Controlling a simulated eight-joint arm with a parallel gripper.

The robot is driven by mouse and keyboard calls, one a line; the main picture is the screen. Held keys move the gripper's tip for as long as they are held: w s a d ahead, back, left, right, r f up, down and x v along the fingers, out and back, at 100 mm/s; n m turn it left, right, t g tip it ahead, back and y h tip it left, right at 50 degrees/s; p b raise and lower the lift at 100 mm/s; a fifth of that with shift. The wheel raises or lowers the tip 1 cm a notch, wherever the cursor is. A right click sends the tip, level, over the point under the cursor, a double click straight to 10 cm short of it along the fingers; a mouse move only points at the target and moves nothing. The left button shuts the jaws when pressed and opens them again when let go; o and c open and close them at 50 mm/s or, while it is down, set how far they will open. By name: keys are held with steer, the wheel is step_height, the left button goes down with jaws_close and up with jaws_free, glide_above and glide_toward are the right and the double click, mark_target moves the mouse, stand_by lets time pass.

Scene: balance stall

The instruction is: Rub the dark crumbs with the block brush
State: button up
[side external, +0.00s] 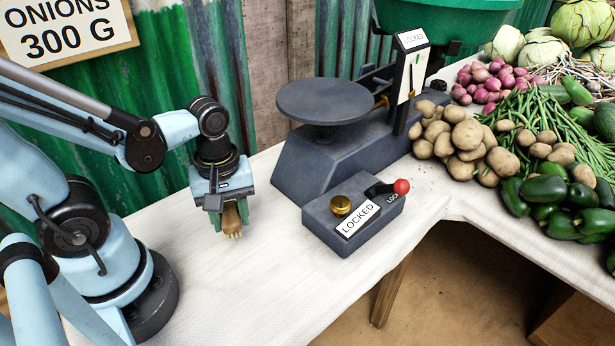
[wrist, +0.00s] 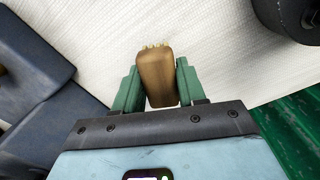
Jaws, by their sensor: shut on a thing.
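The block brush (side external: 231,219) has a brown wooden body and short pale bristles. It is held upright with the bristles pointing down at the white tabletop. My gripper (side external: 228,214) is shut on it, with a green finger on each side. In the wrist view the brush (wrist: 156,78) sits between the two green fingers (wrist: 156,86), its bristles at the far end. I cannot tell whether the bristles touch the table. No dark crumbs can be made out in either view; any under the brush are hidden.
A dark weighing scale (side external: 330,150) with a round pan stands right of my gripper. In front of it is a grey box (side external: 353,215) marked LOCKED, with a brass knob and a red-tipped lever. Potatoes (side external: 465,135) and other vegetables fill the right. White table (side external: 225,285) is clear in front.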

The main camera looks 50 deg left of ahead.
steer(key=shift+r, duration=2.25)
